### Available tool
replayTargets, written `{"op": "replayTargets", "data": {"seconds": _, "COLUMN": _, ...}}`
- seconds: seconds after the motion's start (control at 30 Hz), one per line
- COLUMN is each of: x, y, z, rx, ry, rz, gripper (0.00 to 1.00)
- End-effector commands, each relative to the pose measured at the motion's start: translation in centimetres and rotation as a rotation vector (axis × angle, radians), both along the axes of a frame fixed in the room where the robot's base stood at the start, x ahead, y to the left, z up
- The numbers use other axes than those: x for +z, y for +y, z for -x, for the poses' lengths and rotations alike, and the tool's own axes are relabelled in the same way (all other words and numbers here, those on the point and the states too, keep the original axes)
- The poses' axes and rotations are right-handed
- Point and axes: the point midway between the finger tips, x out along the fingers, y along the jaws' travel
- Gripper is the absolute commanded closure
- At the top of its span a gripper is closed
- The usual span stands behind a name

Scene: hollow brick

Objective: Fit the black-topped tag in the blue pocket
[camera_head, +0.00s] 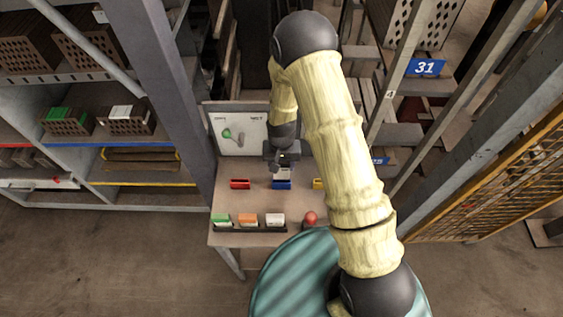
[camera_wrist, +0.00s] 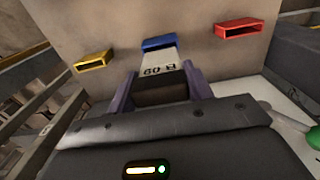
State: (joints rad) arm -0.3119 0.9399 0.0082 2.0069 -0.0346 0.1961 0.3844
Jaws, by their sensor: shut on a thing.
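My gripper (camera_wrist: 158,90) is shut on the black-topped tag (camera_wrist: 168,71). The tag's black end sits between the purple fingers, and its white part with dark print points away from the gripper. The white end is at the blue pocket (camera_wrist: 159,43) in the wrist view. I cannot tell whether it touches the pocket or is partly inside. In the head view, my gripper (camera_head: 283,160) is over the table, just above and behind the blue pocket (camera_head: 282,185). The tag is mostly hidden there.
A red pocket (camera_head: 240,184) and a yellow pocket (camera_head: 318,184) flank the blue one. A dark rack (camera_head: 248,229) with green, orange and white tags stands at the table's front. A red ball-like thing (camera_head: 310,218) is beside it.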

Motion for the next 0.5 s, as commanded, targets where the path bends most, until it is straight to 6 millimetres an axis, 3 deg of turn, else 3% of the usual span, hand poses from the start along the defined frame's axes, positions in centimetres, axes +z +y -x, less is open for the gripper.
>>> {"op": "replayTargets", "data": {"seconds": 0.5, "x": -0.55, "y": 0.01, "z": 0.05, "rx": 0.000, "ry": -0.001, "rz": 0.000, "gripper": 0.72}}
